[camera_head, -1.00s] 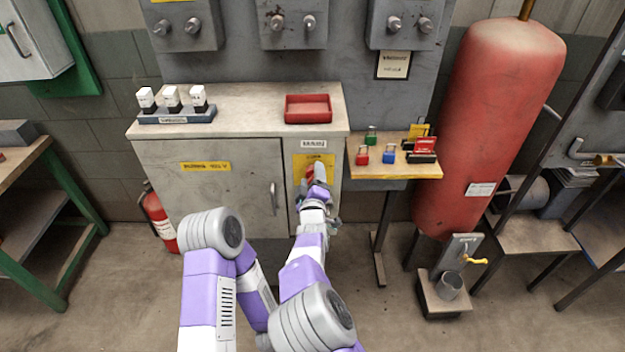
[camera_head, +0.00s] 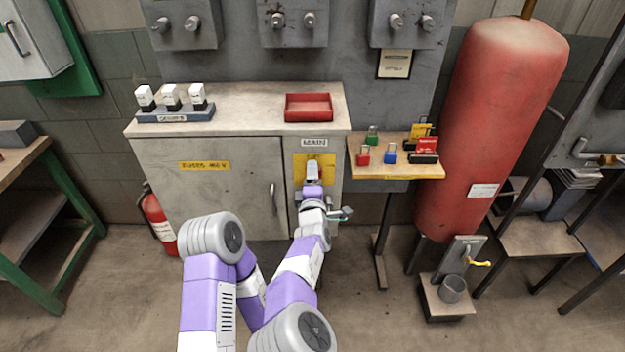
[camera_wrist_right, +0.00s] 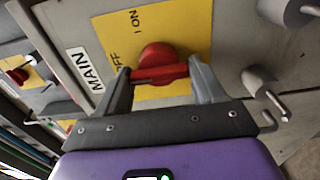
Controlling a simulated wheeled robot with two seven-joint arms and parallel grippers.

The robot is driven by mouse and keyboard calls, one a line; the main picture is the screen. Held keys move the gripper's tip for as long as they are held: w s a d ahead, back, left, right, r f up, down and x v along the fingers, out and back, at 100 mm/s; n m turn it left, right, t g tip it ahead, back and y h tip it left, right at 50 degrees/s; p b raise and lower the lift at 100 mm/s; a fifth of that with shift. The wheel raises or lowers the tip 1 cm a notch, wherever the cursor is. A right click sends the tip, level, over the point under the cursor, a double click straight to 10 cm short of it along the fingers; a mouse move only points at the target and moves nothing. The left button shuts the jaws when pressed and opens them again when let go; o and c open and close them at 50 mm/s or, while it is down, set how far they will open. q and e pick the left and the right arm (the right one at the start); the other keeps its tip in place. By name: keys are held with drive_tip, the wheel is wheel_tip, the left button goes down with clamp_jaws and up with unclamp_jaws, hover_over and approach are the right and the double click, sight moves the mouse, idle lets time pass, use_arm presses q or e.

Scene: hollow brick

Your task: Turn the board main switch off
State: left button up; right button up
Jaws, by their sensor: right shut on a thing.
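The main switch is a red rotary knob with a bar handle (camera_wrist_right: 158,62) on a yellow plate (camera_wrist_right: 180,25) marked OFF and I ON. In the head view the yellow plate (camera_head: 325,160) is on the cabinet front under the MAIN label (camera_head: 314,142); the gripper hides the knob there. My right gripper (camera_head: 313,168) is at the plate. In the right wrist view its fingers (camera_wrist_right: 160,74) are shut on the red handle, one at each end. I cannot tell exactly which mark the handle points to. My left gripper is not in view.
A grey cabinet (camera_head: 225,200) has a door handle left of the switch. A small shelf (camera_head: 400,172) with coloured padlocks stands right of it. A red tray (camera_head: 308,107) and a fuse rack (camera_head: 176,115) are on top. A red tank (camera_head: 490,110) stands at right.

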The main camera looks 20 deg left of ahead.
idle(0.3)
drive_tip(key=o, duration=0.7)
drive_tip(key=shift+s, duration=0.1)
drive_tip(key=p+v, duration=0.1)
drive_tip(key=v, duration=0.6)
drive_tip(key=shift+s+d, duration=0.1)
drive_tip(key=shift+s, duration=0.1)
drive_tip(key=shift+d, duration=0.1)
